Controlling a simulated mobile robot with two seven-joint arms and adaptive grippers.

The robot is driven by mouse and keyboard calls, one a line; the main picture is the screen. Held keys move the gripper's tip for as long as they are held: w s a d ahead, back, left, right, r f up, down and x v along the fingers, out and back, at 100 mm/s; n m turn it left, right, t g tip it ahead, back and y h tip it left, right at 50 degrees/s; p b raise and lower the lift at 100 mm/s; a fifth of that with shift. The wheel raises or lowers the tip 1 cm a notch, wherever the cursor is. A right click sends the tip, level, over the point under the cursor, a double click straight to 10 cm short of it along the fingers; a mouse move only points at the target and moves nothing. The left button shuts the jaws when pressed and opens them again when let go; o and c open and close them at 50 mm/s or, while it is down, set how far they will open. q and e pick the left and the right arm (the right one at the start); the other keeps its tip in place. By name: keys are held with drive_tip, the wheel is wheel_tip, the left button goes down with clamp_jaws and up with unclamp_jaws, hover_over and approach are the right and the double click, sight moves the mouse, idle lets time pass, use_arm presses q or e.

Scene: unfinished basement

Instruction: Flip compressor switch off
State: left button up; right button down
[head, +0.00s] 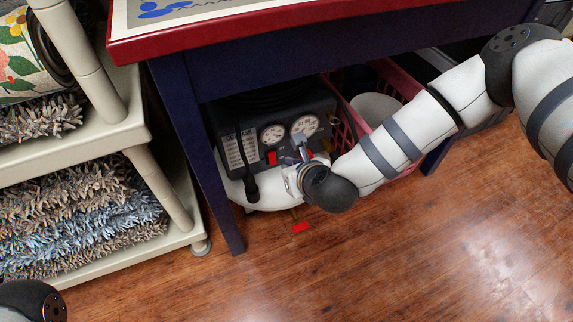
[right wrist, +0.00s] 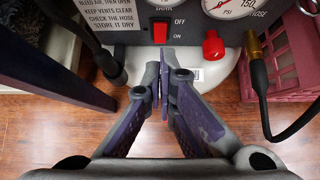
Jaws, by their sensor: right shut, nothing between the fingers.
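The compressor (head: 238,116) stands on the floor under the table, its dark front panel holding two gauges. Its red rocker switch (head: 271,158) is on the panel below the left gauge. In the right wrist view the switch (right wrist: 160,32) has OFF printed beside its upper part and ON beside its lower part; I cannot tell which way it is tilted. My right gripper (head: 301,144) is in front of the panel, to the right of the switch in the head view. In the right wrist view its fingertips (right wrist: 161,66) are together and empty, just below the switch and apparently apart from it. My left gripper is out of view.
A red knob (right wrist: 213,46) and a hose with a brass fitting (right wrist: 254,45) are right of the switch. A pink crate (head: 410,82) stands right of the compressor. A table leg (head: 205,170) and a shelf with rugs (head: 185,238) are at left.

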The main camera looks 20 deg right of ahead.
drive_tip(key=shift+p+v, duration=0.3)
drive_tip(key=shift+v, duration=0.9)
drive_tip(key=shift+w+r, duration=0.15)
